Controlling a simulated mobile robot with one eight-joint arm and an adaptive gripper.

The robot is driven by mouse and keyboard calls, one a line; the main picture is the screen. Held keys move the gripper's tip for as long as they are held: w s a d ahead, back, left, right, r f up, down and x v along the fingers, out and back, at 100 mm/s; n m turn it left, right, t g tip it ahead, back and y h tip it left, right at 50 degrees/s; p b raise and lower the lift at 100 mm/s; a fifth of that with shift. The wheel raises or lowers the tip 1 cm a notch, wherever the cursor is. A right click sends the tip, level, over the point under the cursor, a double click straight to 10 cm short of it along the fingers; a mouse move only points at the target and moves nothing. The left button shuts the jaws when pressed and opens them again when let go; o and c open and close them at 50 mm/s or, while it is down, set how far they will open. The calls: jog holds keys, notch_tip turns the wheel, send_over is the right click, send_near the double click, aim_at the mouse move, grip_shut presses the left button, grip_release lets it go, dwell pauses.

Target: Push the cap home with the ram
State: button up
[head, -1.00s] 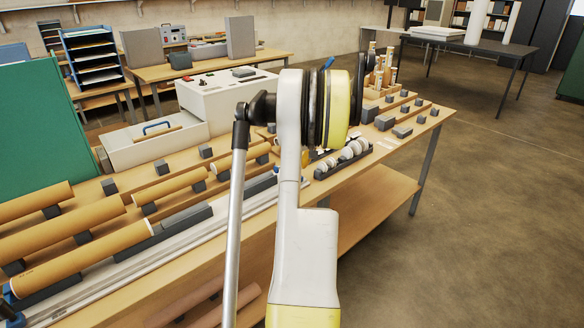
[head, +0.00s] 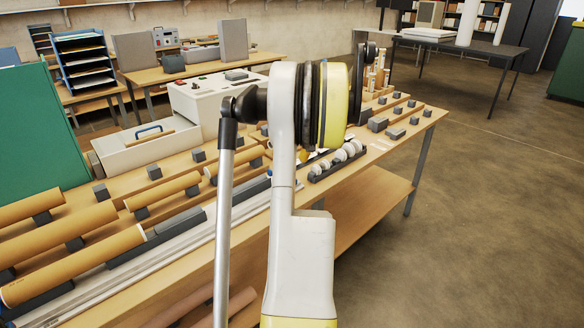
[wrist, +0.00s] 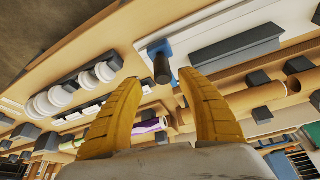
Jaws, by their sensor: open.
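My gripper (wrist: 160,80) is open, with its two yellow fingers apart and nothing clamped between them. In the wrist view, a black round handle (wrist: 162,69) on a small blue block (wrist: 158,48), seemingly the ram, shows between and just beyond the fingertips. Contact cannot be told. A long dark grey block (wrist: 235,47) lies beside it on the pale rail. White round caps (wrist: 85,86) sit in a dark rack, also in the head view (head: 340,160). A brown tube (head: 75,268) lies beside the rail at lower left. My gripper is hidden behind my arm in the head view.
More brown tubes rest on dark blocks along the bench (head: 395,158). The white laminator (head: 205,100) and a pale tray (head: 145,148) stand behind them. A purple-and-white roll (wrist: 150,125) lies near the fingers. Open floor is to the right.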

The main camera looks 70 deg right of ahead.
jog(key=v, duration=0.7)
jog(key=shift+r, duration=0.4)
